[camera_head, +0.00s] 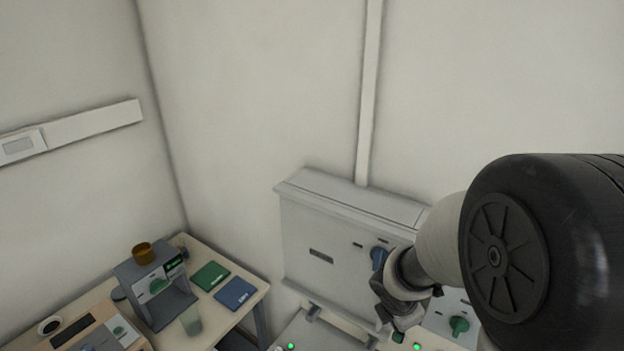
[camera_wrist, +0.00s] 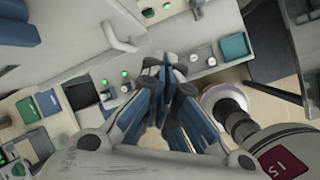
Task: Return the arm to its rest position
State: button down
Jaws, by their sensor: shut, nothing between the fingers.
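My gripper (camera_wrist: 166,72) is in the middle of the wrist view, with its blue-grey fingers drawn together and nothing between them. Below it in that view are a pale panel and counter with green lights and small knobs; I see no contact with them. In the head view my arm comes in from the right and its wrist end hangs in front of a grey furnace (camera_head: 325,245). The arm hides the furnace's right part, and the fingertips are hard to make out there.
A table at the lower left holds a grey instrument (camera_head: 155,285) with an amber cup (camera_head: 143,253), a green booklet (camera_head: 210,276), a blue booklet (camera_head: 235,293) and a clear beaker (camera_head: 191,321). A teal tray (camera_wrist: 234,46) lies at upper right in the wrist view.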

jog(key=s+a+f+m+y+b, duration=0.1)
jog(key=s+a+f+m+b, duration=0.1)
jog(key=s+m+b, duration=0.8)
jog(key=s+a+f+m+y+b, duration=0.1)
jog(key=s+a+f+m+b, duration=0.2)
jog(key=s+m+b, duration=0.7)
jog(key=shift+s+a+m+t+y, duration=0.35)
jog(key=shift+s+m+t+y, duration=0.05)
jog(key=shift+s+m, duration=0.65)
jog(key=c, duration=2.4)
grip_release()
jog(key=shift+f, duration=0.1)
